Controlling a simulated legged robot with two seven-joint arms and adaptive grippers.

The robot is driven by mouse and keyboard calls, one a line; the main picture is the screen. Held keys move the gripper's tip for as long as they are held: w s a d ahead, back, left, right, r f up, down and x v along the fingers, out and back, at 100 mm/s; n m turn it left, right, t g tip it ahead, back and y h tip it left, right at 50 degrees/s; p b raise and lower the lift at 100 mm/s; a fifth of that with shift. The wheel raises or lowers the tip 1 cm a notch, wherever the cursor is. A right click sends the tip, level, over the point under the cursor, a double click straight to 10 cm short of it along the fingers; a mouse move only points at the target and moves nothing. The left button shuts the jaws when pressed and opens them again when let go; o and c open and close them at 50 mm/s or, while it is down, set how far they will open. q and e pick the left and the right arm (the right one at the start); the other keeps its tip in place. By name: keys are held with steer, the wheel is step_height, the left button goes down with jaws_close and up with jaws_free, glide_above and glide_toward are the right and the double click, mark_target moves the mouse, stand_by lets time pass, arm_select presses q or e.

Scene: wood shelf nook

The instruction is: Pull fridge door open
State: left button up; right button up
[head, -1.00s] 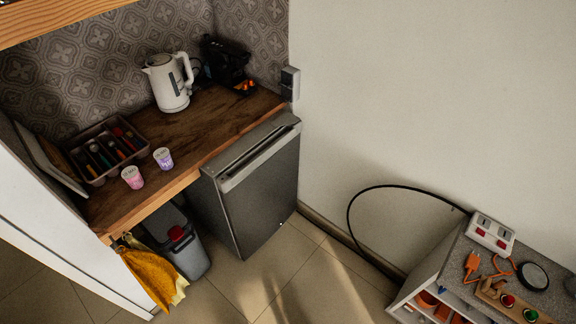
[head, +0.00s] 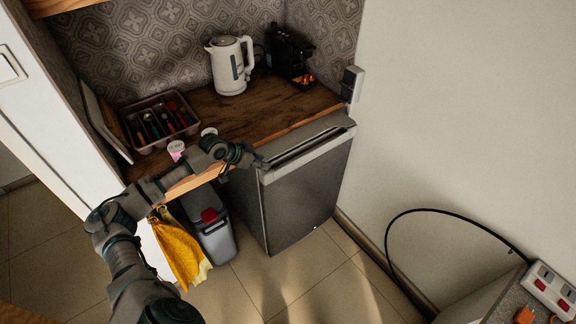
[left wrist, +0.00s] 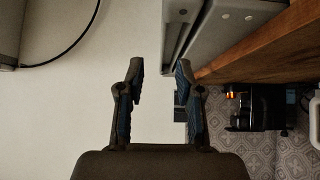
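The dark grey fridge (head: 305,200) stands under the right end of the wooden counter. Its door has a lighter grip strip (head: 308,157) along the top edge, with a dark recess behind it. The door looks shut. My left gripper (head: 255,160) is at the top left corner of the door, close to the strip; contact cannot be told. In the left wrist view the two fingers of the gripper (left wrist: 159,80) are apart with nothing between them. The fridge's top edge (left wrist: 210,30) lies just beyond the right finger. My right gripper is not in view.
The counter (head: 250,110) holds a white kettle (head: 230,65), a black coffee machine (head: 290,55), a cutlery tray (head: 157,122) and cups. A grey bin (head: 216,236) and yellow cloth (head: 180,252) are left of the fridge. The floor in front is clear.

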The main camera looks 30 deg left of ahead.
arm_select(q)
steer(key=r, duration=0.2)
steer(key=b, duration=0.2)
glide_toward(289, 164)
steer(key=x, duration=0.3)
steer(key=a+x, duration=0.1)
steer(key=x, duration=0.1)
steer(key=shift+s+f, duration=0.1)
steer(key=shift+f, duration=0.15)
steer(key=x, duration=0.2)
steer(key=d+x, duration=0.1)
steer(key=x, duration=0.2)
steer(key=shift+r, duration=0.25)
steer(key=shift+d+b, duration=0.15)
steer(key=shift+b, duration=0.15)
steer(key=shift+w+a+f, duration=0.1)
steer(key=shift+w+a, duration=0.1)
steer(key=shift+a+f, duration=0.15)
steer(key=shift+a, duration=0.2)
jaws_close()
steer(key=shift+d+r, duration=0.25)
steer(key=shift+d, duration=0.1)
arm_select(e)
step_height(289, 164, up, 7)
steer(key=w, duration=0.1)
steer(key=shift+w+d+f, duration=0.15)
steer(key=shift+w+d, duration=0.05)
